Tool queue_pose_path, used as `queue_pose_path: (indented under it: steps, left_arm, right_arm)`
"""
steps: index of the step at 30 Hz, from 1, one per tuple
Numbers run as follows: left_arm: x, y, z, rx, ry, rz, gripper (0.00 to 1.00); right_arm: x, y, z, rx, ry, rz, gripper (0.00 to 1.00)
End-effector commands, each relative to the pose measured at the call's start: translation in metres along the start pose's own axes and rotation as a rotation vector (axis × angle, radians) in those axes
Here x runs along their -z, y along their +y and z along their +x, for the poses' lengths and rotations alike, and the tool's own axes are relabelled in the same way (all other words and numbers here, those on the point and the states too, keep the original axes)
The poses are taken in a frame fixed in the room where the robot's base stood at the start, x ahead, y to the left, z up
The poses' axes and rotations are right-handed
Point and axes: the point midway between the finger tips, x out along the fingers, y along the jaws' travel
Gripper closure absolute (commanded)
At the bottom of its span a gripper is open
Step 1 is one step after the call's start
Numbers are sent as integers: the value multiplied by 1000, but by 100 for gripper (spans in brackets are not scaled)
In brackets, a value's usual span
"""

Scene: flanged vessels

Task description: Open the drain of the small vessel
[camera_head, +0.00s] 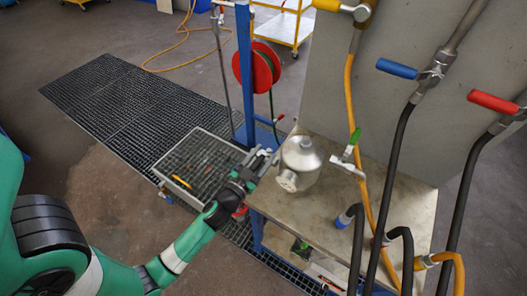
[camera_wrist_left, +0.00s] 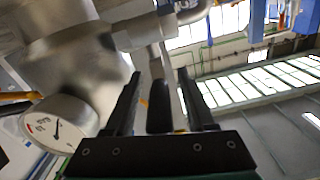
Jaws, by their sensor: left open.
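The small vessel (camera_head: 302,155) is a silver metal body standing on the edge of the metal table, with a flanged port facing front left. My left gripper (camera_head: 262,160) is open just left of the vessel. In the left wrist view the vessel (camera_wrist_left: 75,72) fills the left side, with a round dial gauge (camera_wrist_left: 57,125) below it. There a dark upright piece (camera_wrist_left: 159,105) shows between the open fingers (camera_wrist_left: 157,100); I cannot tell whether it is the drain's handle or whether anything touches it. My right gripper is not in view.
The metal table (camera_head: 395,195) carries a green-handled valve (camera_head: 352,145) right of the vessel. Several hoses run at the right, under blue (camera_head: 396,68) and red (camera_head: 492,101) handles. A blue post (camera_head: 243,75) with a red hose reel (camera_head: 262,68) stands behind. A mesh-bottomed tray (camera_head: 185,187) lies left.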

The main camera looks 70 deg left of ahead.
Motion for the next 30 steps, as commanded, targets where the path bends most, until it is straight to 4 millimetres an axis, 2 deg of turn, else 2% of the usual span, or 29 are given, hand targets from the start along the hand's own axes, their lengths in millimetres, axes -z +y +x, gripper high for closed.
queue_pose_path:
  steps: [9,18,30]
  left_arm:
    - [0,0,5,0,0,0,46]
    - [0,0,4,0,0,0,100]
    - [0,0,4,0,0,0,100]
  right_arm:
    - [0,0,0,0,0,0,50]
    - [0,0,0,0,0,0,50]
    - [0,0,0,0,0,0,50]
